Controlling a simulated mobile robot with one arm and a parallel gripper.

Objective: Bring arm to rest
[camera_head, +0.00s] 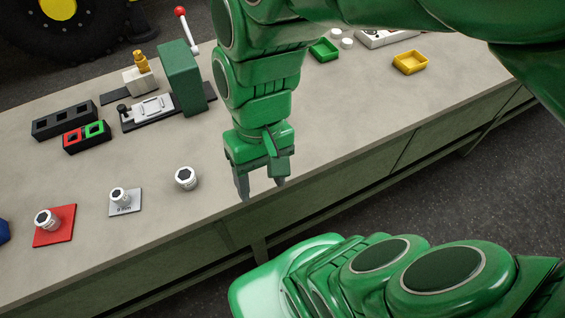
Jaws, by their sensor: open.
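My gripper (261,190) hangs from my green arm and points down over the front edge of the workbench (340,140). Its two dark grey fingers are apart and nothing shows between them. A small white and dark cylindrical part (186,178) stands on the bench just left of the gripper, apart from it. Part of the bench behind the gripper is hidden by my arm.
Left are a red plate (64,234) and a grey plate (130,207), each bearing a white socket-like part. Behind stand black holders (65,120), a green press (181,80) with red-knobbed lever, and green (323,50) and yellow (410,63) trays. Bench right of the gripper is clear.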

